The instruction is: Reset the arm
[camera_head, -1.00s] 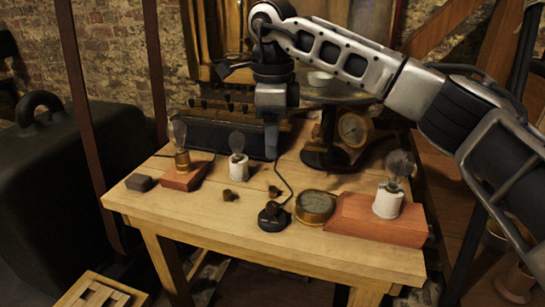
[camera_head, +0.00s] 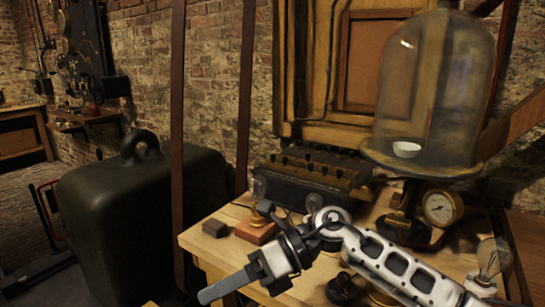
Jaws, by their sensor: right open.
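My right arm (camera_head: 395,262) comes in from the lower right and reaches left across the front of the wooden table. Its right gripper (camera_head: 222,286) points to the lower left, near the table's front-left edge. The gripper is open, with nothing seen between its fingers; the fingers overlap in this view. My left gripper is not in view.
On the wooden table (camera_head: 208,247) are a dark block (camera_head: 215,228), a reddish wooden base (camera_head: 256,233), a black battery box (camera_head: 310,183), a black knob (camera_head: 343,289) and a bulb in a white socket (camera_head: 486,272). A glass bell jar (camera_head: 435,90) stands behind. A large black weight (camera_head: 120,215) stands left.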

